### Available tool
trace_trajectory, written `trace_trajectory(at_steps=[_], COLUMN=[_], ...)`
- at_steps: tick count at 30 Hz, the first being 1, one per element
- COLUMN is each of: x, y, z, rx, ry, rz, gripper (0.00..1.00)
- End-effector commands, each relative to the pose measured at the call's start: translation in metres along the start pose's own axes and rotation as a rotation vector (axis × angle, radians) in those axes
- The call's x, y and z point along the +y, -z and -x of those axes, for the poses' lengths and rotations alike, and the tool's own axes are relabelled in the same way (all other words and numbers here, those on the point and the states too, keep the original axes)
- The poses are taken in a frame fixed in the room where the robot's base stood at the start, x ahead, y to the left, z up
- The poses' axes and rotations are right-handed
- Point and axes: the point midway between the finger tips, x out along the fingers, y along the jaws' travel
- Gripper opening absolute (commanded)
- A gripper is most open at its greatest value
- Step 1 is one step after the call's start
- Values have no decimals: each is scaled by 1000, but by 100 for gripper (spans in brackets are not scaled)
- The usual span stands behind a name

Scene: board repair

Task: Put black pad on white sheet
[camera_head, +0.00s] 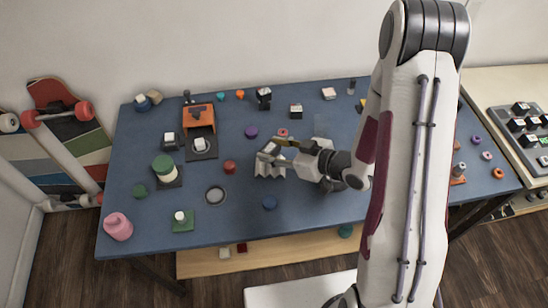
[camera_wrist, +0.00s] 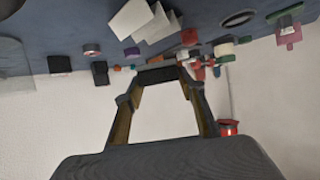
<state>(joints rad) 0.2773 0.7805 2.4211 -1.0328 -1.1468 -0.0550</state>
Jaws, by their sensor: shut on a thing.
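My gripper (camera_head: 270,150) is above the middle of the blue table, close to the white sheet. In the wrist view, my gripper (camera_wrist: 158,84) is shut on a dark, flat piece that spans its two fingertips, which I take to be the black pad (camera_wrist: 157,75). The pad cannot be made out clearly in the head view. The white sheet (camera_head: 264,171) is folded in zigzag panels and stands on the table just below my gripper in the head view. It also shows at the top of the wrist view (camera_wrist: 132,20). My gripper partly covers it in the head view.
The blue table (camera_head: 300,220) holds several small parts. A red ball (camera_head: 229,167), a grey ring (camera_head: 215,195) and a blue disc (camera_head: 270,203) lie near the sheet. An orange device (camera_head: 198,115) stands at the back left. The front middle of the table is mostly clear.

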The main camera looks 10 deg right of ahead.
Motion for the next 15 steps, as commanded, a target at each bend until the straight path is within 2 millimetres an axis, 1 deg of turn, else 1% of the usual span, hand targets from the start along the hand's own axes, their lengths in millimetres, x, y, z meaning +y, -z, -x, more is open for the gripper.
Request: trace_trajectory(at_steps=[5, 15], x=[0, 0], y=[-5, -29], z=[-2, -14], rx=[-1, -1], ry=[0, 1], rz=[-1, -2], gripper=[23, 23])
